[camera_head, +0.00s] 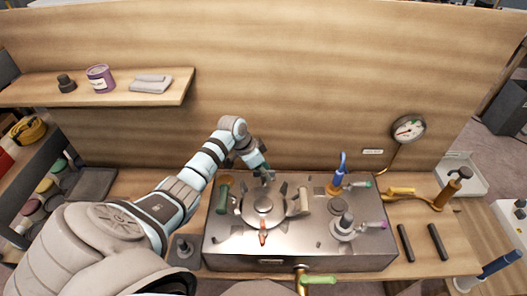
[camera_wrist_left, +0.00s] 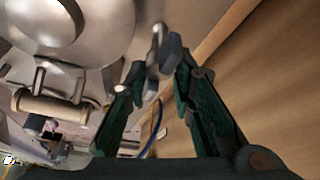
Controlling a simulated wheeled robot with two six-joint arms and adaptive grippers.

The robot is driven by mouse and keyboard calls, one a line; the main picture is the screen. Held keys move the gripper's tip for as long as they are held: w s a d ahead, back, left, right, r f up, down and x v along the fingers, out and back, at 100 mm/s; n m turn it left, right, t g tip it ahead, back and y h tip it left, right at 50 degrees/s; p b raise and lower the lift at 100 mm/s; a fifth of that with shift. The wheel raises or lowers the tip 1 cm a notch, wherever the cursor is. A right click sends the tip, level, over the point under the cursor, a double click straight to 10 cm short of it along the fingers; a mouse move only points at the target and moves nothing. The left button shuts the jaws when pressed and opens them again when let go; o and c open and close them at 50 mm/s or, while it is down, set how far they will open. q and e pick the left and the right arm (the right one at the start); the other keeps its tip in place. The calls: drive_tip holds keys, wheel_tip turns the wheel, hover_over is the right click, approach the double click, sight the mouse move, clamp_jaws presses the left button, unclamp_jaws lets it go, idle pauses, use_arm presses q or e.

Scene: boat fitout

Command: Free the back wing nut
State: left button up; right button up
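A steel box (camera_head: 325,250) on the bench carries a round metal lid (camera_head: 262,207). The back wing nut (camera_wrist_left: 160,52) is a grey metal piece at the lid's back edge, in the left wrist view. My left gripper (camera_wrist_left: 160,72) has its two dark green fingers apart, one on each side of the wing nut. I cannot tell whether either finger touches it. In the head view my left gripper (camera_head: 264,169) is at the back of the lid and largely hides the nut. My right gripper is not in view.
A blue-handled valve (camera_head: 338,180) and a purple-handled one (camera_head: 345,228) stand on the right of the box. A wooden wall (camera_head: 290,80) rises close behind; a shelf (camera_head: 110,88) is at left.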

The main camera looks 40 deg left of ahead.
use_arm(q)
drive_tip(key=o, duration=0.4)
drive_tip(key=shift+s, duration=0.1)
drive_tip(key=shift+c, duration=0.2)
drive_tip(key=v, duration=1.2)
drive_tip(key=shift+d, duration=0.15)
